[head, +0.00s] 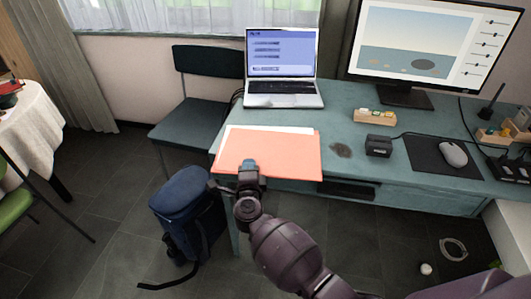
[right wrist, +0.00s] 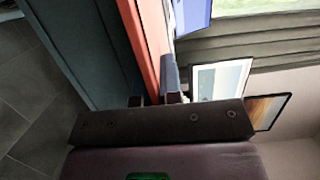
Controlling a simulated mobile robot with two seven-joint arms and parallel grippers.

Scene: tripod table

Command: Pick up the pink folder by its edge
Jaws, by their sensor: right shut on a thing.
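The pink folder (head: 285,152) lies flat at the front left of the teal desk (head: 345,105), its front edge at the desk's front edge. White paper (head: 235,133) shows from under its left and back sides. My right gripper (head: 248,166) is shut on the folder's front edge, left of its middle. The right wrist view, turned sideways, shows the folder (right wrist: 150,45) edge-on, running down to the fingers (right wrist: 156,92). I cannot tell whether the folder is raised off the desk. My left gripper is not in view.
A laptop (head: 283,70) stands behind the folder. To the right are a small wooden tray (head: 375,117), a black box (head: 379,146), a mouse (head: 453,154) and a monitor (head: 425,45). A blue backpack (head: 187,208) and a chair (head: 200,100) stand left of the desk.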

